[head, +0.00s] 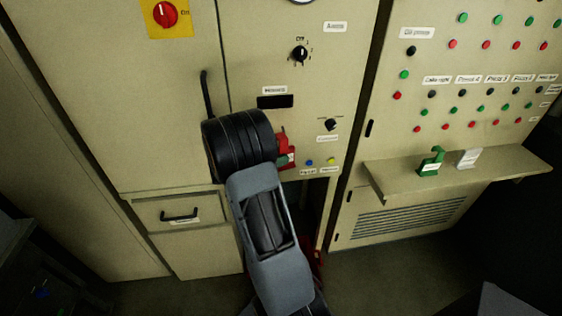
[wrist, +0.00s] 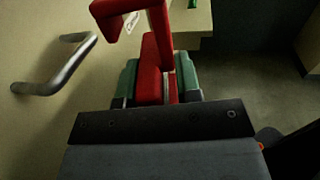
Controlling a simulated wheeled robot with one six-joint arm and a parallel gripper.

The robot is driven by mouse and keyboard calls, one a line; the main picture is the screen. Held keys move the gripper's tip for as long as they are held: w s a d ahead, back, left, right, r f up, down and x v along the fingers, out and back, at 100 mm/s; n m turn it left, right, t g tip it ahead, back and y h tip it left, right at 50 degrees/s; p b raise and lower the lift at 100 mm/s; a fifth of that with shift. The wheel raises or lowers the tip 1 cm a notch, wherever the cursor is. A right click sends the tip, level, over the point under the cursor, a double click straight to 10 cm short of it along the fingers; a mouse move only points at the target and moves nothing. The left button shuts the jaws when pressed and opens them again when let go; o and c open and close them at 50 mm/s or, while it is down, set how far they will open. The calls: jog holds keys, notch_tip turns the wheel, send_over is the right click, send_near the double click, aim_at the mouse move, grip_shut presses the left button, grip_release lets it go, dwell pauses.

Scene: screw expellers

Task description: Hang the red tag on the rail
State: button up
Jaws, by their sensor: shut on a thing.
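My gripper (wrist: 156,88) is shut on the red tag (wrist: 151,72), with its green finger pads on both sides of it. The tag's bent hook end (wrist: 130,12) reaches up ahead of the fingers, apart from anything else. In the head view the red tag (head: 283,146) shows at the right of my black wrist, close in front of the cabinet; my wrist hides part of it. A grey metal bar (wrist: 58,73), likely the rail, stands out from the panel at the left of the wrist view, apart from the tag. I cannot make it out surely in the head view.
A shelf (head: 460,175) at the right holds a green tag (head: 431,162) and a white tag (head: 469,158). Knobs, lamps and a long black door handle (head: 207,95) are on the cabinet fronts. A red thing (head: 316,258) shows low behind my arm.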

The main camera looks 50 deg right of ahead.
jog(key=w+d+f+b, duration=0.1)
jog(key=w+d, duration=0.1)
jog(key=w, duration=0.3)
jog(key=shift+w+d+f+b, duration=0.15)
jog(key=shift+d+f+b, duration=0.1)
jog(key=shift+d+b, duration=0.1)
dwell(0.3)
dwell(0.4)
jog(key=o, duration=1)
